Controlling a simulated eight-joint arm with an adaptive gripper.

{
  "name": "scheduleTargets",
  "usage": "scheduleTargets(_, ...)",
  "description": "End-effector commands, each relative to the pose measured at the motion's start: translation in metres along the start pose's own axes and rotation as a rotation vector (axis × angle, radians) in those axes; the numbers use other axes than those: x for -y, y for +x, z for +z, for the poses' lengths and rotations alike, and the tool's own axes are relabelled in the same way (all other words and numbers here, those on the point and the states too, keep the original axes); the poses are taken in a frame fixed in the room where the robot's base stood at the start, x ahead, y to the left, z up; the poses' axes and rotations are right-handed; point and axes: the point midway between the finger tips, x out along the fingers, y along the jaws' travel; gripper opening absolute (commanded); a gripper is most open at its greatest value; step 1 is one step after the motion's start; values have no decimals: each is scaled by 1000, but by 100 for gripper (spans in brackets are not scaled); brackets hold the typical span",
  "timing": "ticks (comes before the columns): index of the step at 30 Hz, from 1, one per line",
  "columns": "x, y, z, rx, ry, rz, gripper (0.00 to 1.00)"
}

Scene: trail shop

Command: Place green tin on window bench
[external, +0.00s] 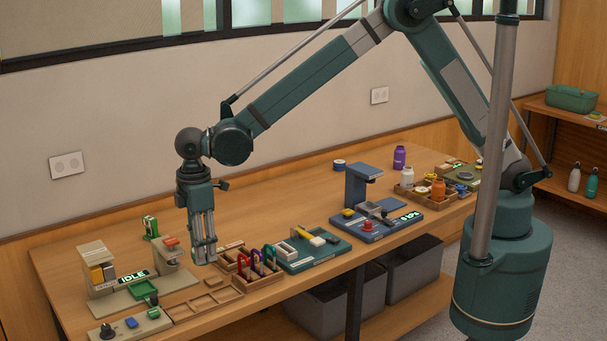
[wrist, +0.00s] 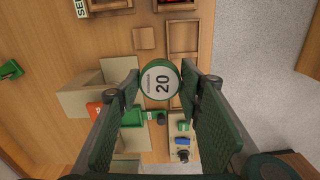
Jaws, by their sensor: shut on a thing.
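The green tin (wrist: 161,87) has a round pale top marked "20". It sits between the two fingertips of my gripper (wrist: 164,90) in the wrist view, and the gripper is shut on it. In the external view my gripper (external: 204,248) points down over the left half of the window bench (external: 285,200). The fingers hide most of the tin there, and I cannot tell its exact height above the wood. The bench is a long wooden top along the wall; its wood also shows in the wrist view (wrist: 50,115).
A beige station with an "IDLE" sign (external: 132,277) and a green tray (external: 114,300) stand left of my gripper. An empty wooden tray (external: 207,302), carabiners (external: 258,262) and a blue station (external: 375,225) crowd the front edge. Bare wood lies toward the wall.

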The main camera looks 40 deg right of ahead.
Motion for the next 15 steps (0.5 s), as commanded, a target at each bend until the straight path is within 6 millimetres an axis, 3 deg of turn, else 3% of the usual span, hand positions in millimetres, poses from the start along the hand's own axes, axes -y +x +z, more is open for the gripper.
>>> scheduleTargets(3, -33, 0, 19, 0, 57, 0, 24)
scheduleTargets(15, -133, 0, 90, 0, 246, 0, 24)
